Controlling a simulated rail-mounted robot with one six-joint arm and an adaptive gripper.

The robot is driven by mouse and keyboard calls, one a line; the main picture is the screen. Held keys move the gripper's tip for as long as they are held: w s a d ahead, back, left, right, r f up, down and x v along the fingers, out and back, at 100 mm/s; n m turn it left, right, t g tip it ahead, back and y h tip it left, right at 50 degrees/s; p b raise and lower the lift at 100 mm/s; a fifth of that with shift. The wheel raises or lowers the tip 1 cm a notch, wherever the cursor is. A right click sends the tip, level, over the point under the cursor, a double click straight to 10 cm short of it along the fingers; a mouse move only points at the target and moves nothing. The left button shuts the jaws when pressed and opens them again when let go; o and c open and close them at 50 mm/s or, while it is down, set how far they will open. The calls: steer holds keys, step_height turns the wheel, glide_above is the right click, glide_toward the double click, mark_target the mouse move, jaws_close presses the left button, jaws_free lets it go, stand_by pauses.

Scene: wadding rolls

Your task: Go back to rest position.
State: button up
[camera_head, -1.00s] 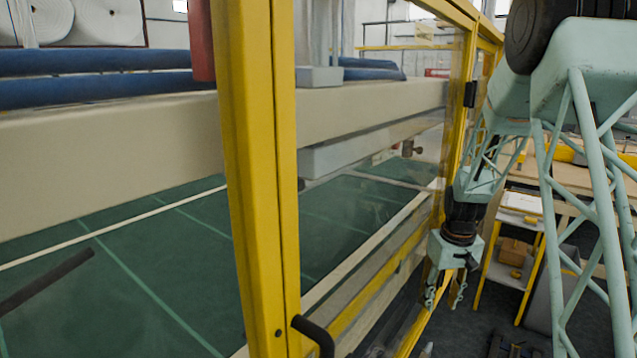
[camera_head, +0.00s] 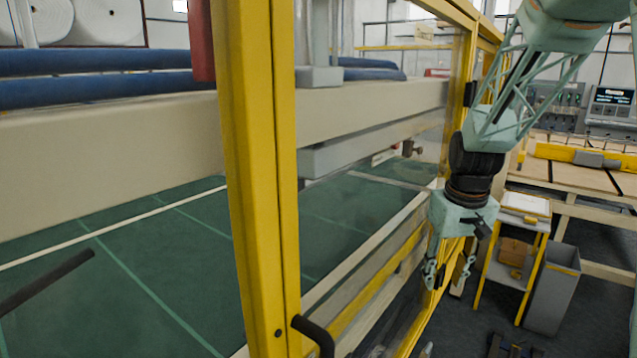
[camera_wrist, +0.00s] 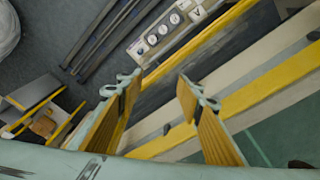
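My gripper (camera_head: 448,274) hangs downward at the right of the head view, next to the yellow-framed machine enclosure (camera_head: 262,180). In the wrist view its two ribbed fingers (camera_wrist: 158,90) stand apart with nothing between them, so it is open and empty. The yellow and cream rails of the machine (camera_wrist: 235,100) lie behind the fingers there. In the head view I cannot tell exactly how far the gripper is from the frame.
A small stand with a cardboard box (camera_head: 515,252) and a grey bin (camera_head: 553,290) stand right of my gripper. A wooden-topped table (camera_head: 590,180) and a control panel (camera_head: 608,108) are behind. A black handle (camera_head: 315,335) sticks out from the yellow post. Dark floor shows below.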

steer(key=s+a+r, duration=0.3)
steer(key=s+r, duration=0.3)
steer(key=s, duration=0.3)
steer(key=s+a+r+t, duration=0.1)
steer(key=s+a+r, duration=0.3)
steer(key=s, duration=0.5)
steer(key=s+a+r, duration=0.1)
steer(key=s+r, duration=0.6)
steer(key=s, duration=0.2)
steer(key=s+a+t, duration=0.1)
steer(key=s+a, duration=0.1)
steer(key=s, duration=1.1)
steer(key=shift+m, duration=0.4)
steer(key=shift+r, duration=0.1)
steer(key=c, duration=0.4)
steer(key=shift+o, duration=0.2)
steer(key=shift+a, duration=0.1)
steer(key=shift+a, duration=0.1)
